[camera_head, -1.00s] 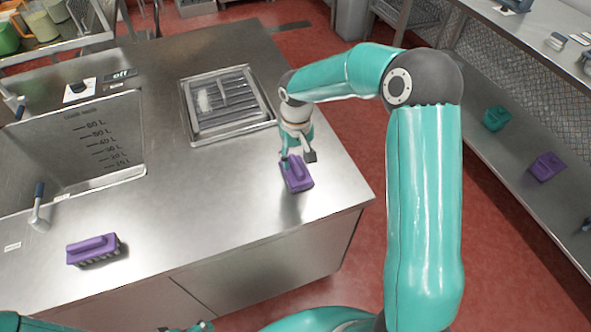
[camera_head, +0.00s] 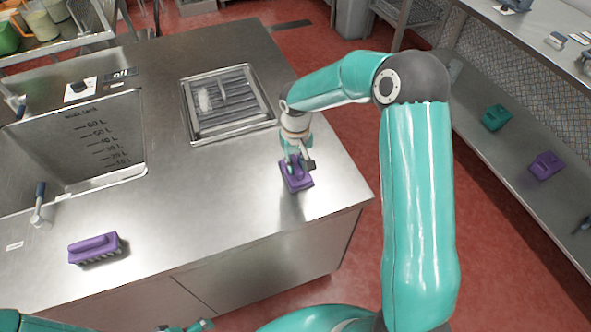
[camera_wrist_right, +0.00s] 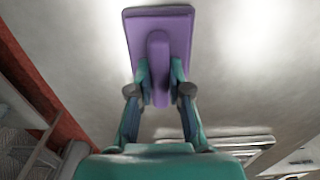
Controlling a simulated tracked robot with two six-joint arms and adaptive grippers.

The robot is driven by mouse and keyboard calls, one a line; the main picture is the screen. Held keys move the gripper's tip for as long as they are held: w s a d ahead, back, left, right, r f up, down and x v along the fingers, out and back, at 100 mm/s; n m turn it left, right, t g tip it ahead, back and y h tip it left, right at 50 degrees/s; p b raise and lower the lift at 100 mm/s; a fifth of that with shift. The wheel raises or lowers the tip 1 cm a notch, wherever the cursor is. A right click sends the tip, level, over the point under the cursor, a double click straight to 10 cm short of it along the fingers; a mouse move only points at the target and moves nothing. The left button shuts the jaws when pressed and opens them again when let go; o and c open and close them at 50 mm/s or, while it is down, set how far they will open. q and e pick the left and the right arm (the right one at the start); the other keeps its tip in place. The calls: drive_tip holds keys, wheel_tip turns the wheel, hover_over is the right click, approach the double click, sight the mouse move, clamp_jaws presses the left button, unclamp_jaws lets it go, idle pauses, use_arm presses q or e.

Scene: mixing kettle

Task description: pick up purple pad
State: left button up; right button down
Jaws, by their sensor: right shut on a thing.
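The purple pad (camera_head: 299,182) is at the right end of the steel counter, flat and level with its top as far as I can tell. It has a raised handle along its middle. My right gripper (camera_head: 293,164) is above it, pointing down. In the right wrist view, the fingers of the right gripper (camera_wrist_right: 159,72) are shut on the handle of the purple pad (camera_wrist_right: 176,27), one on each side. Only a small part of my left gripper (camera_head: 198,326) shows at the bottom edge, and its jaws are not clear.
A purple brush (camera_head: 95,247) lies at the counter's front left. A sink basin (camera_head: 90,140) and a grated drain (camera_head: 228,102) are set in the counter (camera_head: 200,215). A teal pad (camera_head: 496,118) and another purple pad (camera_head: 545,165) sit on the right shelf. The counter's front middle is clear.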

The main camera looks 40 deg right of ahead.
sight(296, 164)
wheel_tip(296, 164, up, 20)
drive_tip(key=shift+b, duration=0.4)
